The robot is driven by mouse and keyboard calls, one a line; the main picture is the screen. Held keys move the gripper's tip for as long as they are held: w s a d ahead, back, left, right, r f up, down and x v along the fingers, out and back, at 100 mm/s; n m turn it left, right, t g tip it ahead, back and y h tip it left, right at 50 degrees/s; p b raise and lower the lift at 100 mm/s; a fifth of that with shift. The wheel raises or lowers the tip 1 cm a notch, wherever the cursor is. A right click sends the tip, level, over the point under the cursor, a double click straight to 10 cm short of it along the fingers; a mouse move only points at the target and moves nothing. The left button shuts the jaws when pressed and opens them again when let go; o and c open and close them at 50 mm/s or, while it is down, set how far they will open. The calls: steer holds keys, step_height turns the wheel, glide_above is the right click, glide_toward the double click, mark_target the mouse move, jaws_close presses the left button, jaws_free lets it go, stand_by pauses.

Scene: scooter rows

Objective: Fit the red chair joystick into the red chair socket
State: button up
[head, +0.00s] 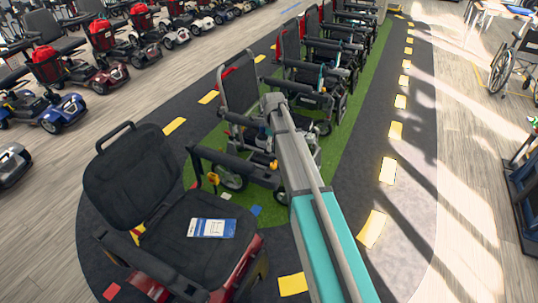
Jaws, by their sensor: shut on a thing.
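A black powered chair (135,178) with a red base (252,252) stands at the front left, on the dark floor area. A blue and white card (211,228) lies on its seat. A small orange part shows at its left armrest. I cannot make out the red chair's joystick or its socket for certain. My grey and teal arm reaches from the bottom right up to the middle of the picture, past the right side of the red chair. My gripper cannot be made out beyond the arm's far end, and whatever is there is hidden.
A row of dark wheelchairs (239,83) stands on a green strip (329,152) behind the red chair. Yellow floor marks (371,228) run along the right. Rows of scooters (62,108) stand at the upper left. Pale floor is free at the right, up to a wheelchair (520,60).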

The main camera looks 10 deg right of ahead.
steer(key=shift+a, duration=0.25)
steer(key=shift+f, duration=0.1)
steer(key=shift+f+b, duration=0.55)
steer(key=shift+b, duration=0.1)
step_height(320, 180, down, 5)
steer(key=b, duration=0.5)
steer(key=shift+f, duration=0.1)
steer(key=shift+f+b, duration=0.2)
steer(key=shift+b, duration=0.15)
steer(key=shift+f+b, duration=2.55)
steer(key=shift+f, duration=0.1)
steer(key=shift+s, duration=0.15)
